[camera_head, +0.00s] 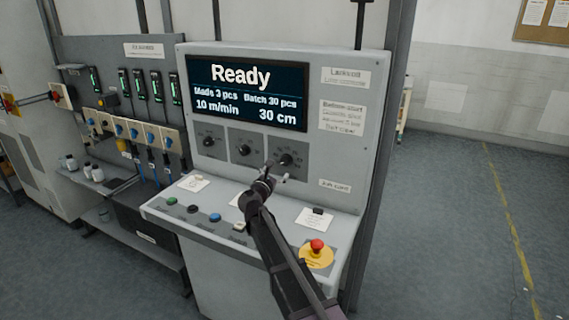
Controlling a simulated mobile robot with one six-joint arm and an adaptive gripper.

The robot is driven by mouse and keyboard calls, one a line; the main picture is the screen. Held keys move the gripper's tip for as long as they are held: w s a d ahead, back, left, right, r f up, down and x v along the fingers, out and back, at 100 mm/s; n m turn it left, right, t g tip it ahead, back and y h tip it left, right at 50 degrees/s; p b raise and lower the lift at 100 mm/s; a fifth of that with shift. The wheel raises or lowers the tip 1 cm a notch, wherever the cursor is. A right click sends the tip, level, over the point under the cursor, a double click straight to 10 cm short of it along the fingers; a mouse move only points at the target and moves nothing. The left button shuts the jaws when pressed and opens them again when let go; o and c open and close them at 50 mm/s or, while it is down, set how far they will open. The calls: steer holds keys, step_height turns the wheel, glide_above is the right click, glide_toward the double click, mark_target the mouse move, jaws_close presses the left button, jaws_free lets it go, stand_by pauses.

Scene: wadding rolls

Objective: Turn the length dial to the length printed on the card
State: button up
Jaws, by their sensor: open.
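Three black dials sit in a row on the grey console's front panel: a left dial (208,142), a middle dial (244,149) and a right dial (286,159). Their labels are too small to read. My gripper (277,172) is open and empty just below and in front of the right dial; I cannot tell whether it touches it. The screen (247,92) reads "Ready", "Made 3 pcs", "Batch 30 pcs", "10 m/min" and "30 cm". A white card (314,220) with a black clip lies on the sloped desk, its print unreadable. My arm partly covers another white card (236,201).
A red emergency stop button (317,247) on a yellow base sits on the desk right of my arm. The floor to the right is clear.

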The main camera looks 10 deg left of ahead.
mark_target(285, 162)
steer(key=shift+x, duration=4)
steer(key=c, duration=1.1)
